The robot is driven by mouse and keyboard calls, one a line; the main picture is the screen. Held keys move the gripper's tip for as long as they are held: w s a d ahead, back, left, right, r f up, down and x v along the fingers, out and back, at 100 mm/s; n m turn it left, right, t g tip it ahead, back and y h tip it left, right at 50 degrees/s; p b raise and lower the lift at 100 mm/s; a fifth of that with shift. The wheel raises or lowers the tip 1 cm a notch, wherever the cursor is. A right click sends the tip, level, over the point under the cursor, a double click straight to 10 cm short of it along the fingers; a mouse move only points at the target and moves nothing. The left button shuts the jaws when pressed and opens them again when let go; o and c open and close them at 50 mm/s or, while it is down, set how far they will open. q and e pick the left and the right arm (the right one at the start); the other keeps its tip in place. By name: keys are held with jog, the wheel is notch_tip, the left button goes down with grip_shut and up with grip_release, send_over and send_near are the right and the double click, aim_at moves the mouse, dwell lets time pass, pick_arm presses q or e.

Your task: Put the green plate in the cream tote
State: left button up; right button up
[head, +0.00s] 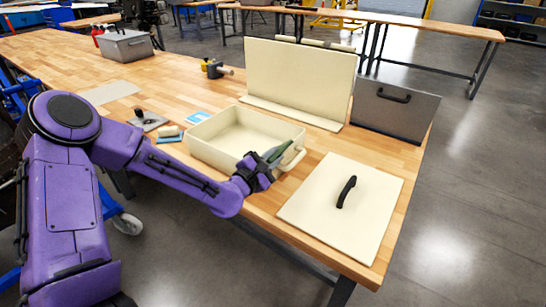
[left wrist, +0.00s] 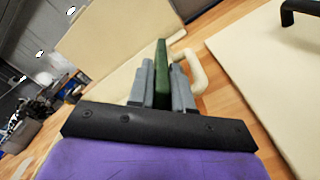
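The cream tote (head: 215,160) is an open, shallow box standing on the wooden bench in the head view. Its cream handle (head: 292,158) is at the right end and also shows beside my fingers in the left wrist view (left wrist: 196,72). My left gripper (head: 266,163) is at the tote's near right corner. It is shut on the green plate (left wrist: 161,68), which shows edge-on between the grey fingers in the left wrist view. In the head view only a small dark green part (head: 276,152) shows. I cannot tell its height over the rim. My right gripper is not in view.
A cream lid with a black handle (head: 320,215) lies right of the tote. A tall cream panel (head: 300,80) and a grey panel with a handle (head: 395,107) stand behind.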

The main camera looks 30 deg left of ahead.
pick_arm(q)
jog(key=o, duration=0.3)
jog(key=s, duration=1)
jog(key=shift+s+a+b, duration=0.25)
jog(key=shift+a+b, duration=0.15)
jog(key=shift+b, duration=0.05)
